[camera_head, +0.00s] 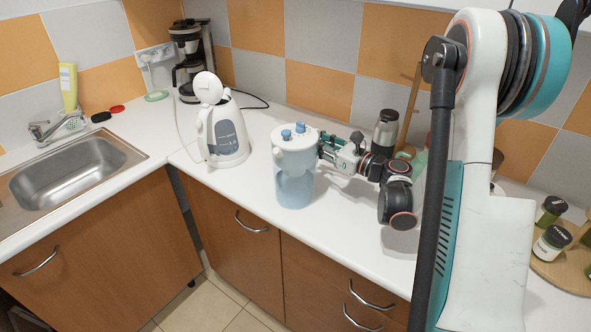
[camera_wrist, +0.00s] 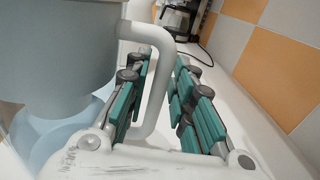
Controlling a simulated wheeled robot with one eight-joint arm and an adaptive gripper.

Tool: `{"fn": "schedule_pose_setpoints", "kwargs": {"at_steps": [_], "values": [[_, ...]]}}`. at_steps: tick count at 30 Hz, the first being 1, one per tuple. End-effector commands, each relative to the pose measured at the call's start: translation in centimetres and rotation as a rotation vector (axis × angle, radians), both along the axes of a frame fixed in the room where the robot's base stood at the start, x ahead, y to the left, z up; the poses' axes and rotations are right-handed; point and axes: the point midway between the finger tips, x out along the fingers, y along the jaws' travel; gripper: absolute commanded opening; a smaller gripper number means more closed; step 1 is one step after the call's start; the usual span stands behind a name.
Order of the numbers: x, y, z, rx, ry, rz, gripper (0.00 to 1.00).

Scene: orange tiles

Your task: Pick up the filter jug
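The filter jug (camera_head: 294,187) stands upright on the white counter, with a white top, blue knobs on its lid and a clear bluish lower body. In the wrist view its grey-looking body (camera_wrist: 60,50) fills the left side, and its pale handle (camera_wrist: 160,85) runs down between my two fingers. My gripper (camera_head: 328,149) is at the jug's right side, reaching in from the right. In the wrist view my gripper (camera_wrist: 163,68) is open around the handle, with a visible gap between the handle and the right finger's teal pads.
A white kettle (camera_head: 224,134) stands left of the jug, with a coffee maker (camera_head: 190,60) behind it. A dark flask (camera_head: 385,131) stands behind my gripper. Jars (camera_head: 551,243) sit on a wooden board at the right. Counter in front of the jug is clear.

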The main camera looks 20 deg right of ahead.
Motion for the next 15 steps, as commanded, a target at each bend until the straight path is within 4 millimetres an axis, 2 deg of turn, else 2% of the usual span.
{"fn": "schedule_pose_setpoints", "kwargs": {"at_steps": [1, 3, 15], "values": [[-0.01, 0.0, 0.01, 0.0, 0.0, 0.0, 0.14], [-0.02, -0.01, 0.01, 0.0, 0.0, 0.0, 0.0], [-0.04, -0.01, 0.11, 0.004, 0.0, 0.0, 0.0]]}}
